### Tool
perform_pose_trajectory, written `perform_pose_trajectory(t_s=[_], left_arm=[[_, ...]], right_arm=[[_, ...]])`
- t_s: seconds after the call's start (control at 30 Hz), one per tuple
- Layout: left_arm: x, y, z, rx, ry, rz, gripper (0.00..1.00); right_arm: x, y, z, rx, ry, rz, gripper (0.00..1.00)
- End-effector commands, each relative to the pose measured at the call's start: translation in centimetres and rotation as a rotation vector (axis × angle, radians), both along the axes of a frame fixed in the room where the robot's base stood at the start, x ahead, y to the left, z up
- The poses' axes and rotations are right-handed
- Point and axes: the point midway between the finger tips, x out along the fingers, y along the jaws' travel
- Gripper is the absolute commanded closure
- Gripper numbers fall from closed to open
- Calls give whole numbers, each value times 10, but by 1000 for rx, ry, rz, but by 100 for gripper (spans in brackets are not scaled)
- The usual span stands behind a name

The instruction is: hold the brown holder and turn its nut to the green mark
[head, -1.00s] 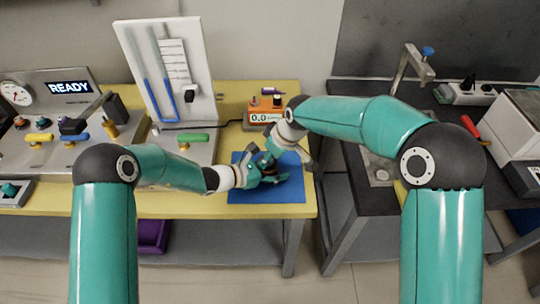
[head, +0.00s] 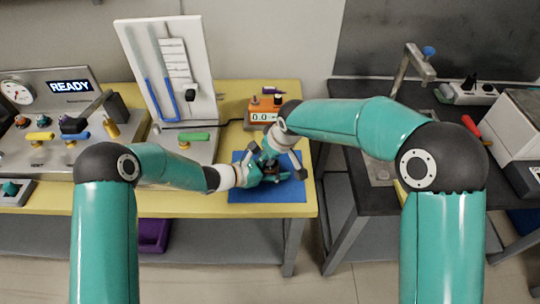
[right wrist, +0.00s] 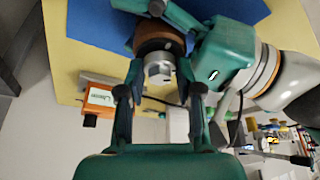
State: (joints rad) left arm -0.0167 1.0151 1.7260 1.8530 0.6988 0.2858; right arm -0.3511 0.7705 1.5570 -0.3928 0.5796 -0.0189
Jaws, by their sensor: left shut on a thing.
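The brown holder (right wrist: 160,36) shows at the top of the right wrist view, with its silver nut (right wrist: 159,69) facing my right gripper. My left gripper (head: 277,174) is shut on the holder over the blue mat; it also shows in the right wrist view (right wrist: 196,38), against the holder's side. My right gripper (right wrist: 158,75) is open. Its two fingers are apart, one on each side of the nut, with gaps visible. In the head view my right gripper (head: 281,163) is close above the holder, partly hiding it. I cannot make out the green mark.
The blue mat (head: 238,194) lies on the yellow table (head: 215,208). An orange device with a display (head: 263,117) stands behind it. A white panel with tubes (head: 160,60) stands at the back left. A dark bench (head: 340,95) is on the right, across a gap.

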Motion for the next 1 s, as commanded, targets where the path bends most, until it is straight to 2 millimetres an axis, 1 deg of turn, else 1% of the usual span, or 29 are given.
perform_pose_trajectory(t_s=[0.03, 0.13, 0.17, 0.43, 0.57, 0.67, 1.0], left_arm=[[-1, 0, -2, 1, 4, 0, 100], [-1, 0, -2, 1, 4, 0, 100], [-1, 0, -2, 1, 4, 0, 100], [-1, 0, -2, 2, 3, -1, 100], [-1, 0, -2, 2, 3, -1, 100], [-1, 0, -2, 2, 3, -1, 100], [-1, 0, -2, 2, 3, -1, 100]], right_arm=[[2, 0, 4, 4, -10, -1, 57], [2, 0, 3, 3, -7, -1, 41], [2, 0, 2, 2, -6, -1, 40], [0, 0, 0, 0, -1, 1, 40], [-1, -1, 4, 0, 0, 1, 40], [-3, -3, 12, 0, -3, 1, 40], [-17, -14, 57, 3, -7, -1, 40]])
